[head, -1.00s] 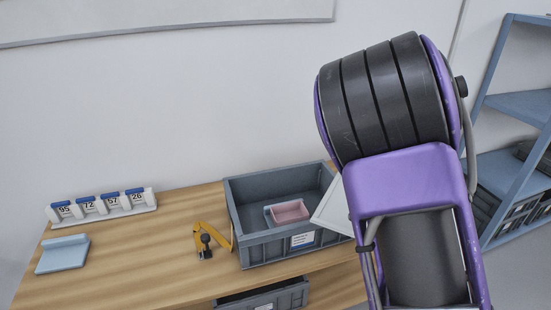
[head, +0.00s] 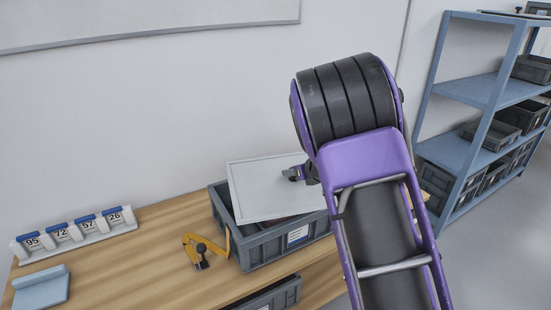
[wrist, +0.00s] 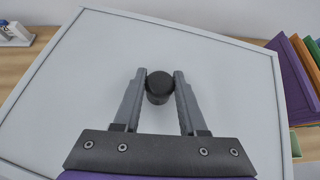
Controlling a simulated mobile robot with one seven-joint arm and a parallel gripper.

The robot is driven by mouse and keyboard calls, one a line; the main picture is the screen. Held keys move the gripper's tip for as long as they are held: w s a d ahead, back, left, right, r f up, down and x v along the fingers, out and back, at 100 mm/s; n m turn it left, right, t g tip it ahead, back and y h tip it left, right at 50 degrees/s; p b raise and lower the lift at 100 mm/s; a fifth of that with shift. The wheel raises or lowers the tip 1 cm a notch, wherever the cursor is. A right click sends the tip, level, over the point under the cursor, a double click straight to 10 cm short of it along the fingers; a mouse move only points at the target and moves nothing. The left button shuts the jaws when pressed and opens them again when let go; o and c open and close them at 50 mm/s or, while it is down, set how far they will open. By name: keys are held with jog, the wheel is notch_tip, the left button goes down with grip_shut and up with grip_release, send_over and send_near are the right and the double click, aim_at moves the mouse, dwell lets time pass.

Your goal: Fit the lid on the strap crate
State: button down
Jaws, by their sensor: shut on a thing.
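The strap crate (head: 268,247) is a grey-blue open box on the wooden workbench, with a white label on its front. The lid (head: 262,188) is a flat pale grey panel with a raised rim. It is over the crate, tilted and turned relative to it, and covers most of the opening. I cannot tell whether it touches the crate's rim. In the wrist view the lid (wrist: 110,65) fills most of the picture. My gripper (wrist: 159,82) is shut on the lid's round black knob (wrist: 159,92). In the head view my gripper (head: 291,174) is partly hidden by my arm.
An orange strap-like tool (head: 205,250) lies left of the crate. Number blocks (head: 75,232) and a light blue item (head: 41,288) stand at the bench's left. Blue shelves (head: 475,120) with bins stand at right. Coloured upright items (wrist: 300,75) show beside the lid in the wrist view.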

aim_at(279, 172)
jog(key=w+a+r+n, duration=0.1)
jog(key=w+a+r+n+g+y, duration=0.1)
jog(key=a, duration=0.1)
jog(key=w+a+r+y, duration=0.1)
jog(key=a, duration=0.1)
jog(key=shift+w+n+g, duration=0.1)
jog(key=shift+n+g, duration=0.2)
jog(key=shift+n, duration=0.1)
jog(key=shift+f+b, duration=2.25)
jog(key=shift+f, duration=0.6)
jog(key=shift+f+b, duration=0.15)
jog(key=shift+b, duration=0.15)
jog(key=shift+f+b, duration=1.1)
jog(key=shift+f+b, duration=0.8)
jog(key=shift+b, duration=0.05)
jog(key=shift+c, duration=1.9)
grip_release()
jog(key=p+v, duration=0.1)
jog(key=v, duration=1.6)
jog(key=shift+d+r, duration=0.15)
jog(key=shift+d, duration=0.1)
